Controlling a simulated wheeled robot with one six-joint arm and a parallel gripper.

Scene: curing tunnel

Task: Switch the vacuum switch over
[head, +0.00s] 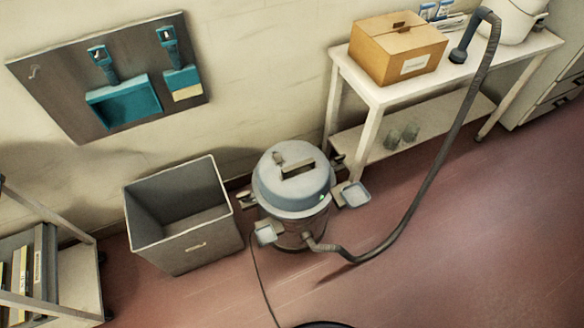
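The vacuum (291,205) is a round drum with a grey-blue lid (275,185), standing upright on the red floor in the middle of the head view. The lid has a dark slot-like handle recess, and a small brownish knob (279,158) sits behind it. I cannot tell whether this knob is the switch, or which way any switch is set. Pale, tray-like parts stick out at the drum's sides. A ribbed hose (424,190) runs from the drum's front up to a dark nozzle (462,50) on the white table. My gripper is not in view.
A grey open bin (190,250) stands close left of the vacuum. The white table (376,92) with a cardboard box (397,50) is behind right. A shelf rack (75,290) is at lower left. A thin cord (257,275) crosses the floor. The right floor is clear.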

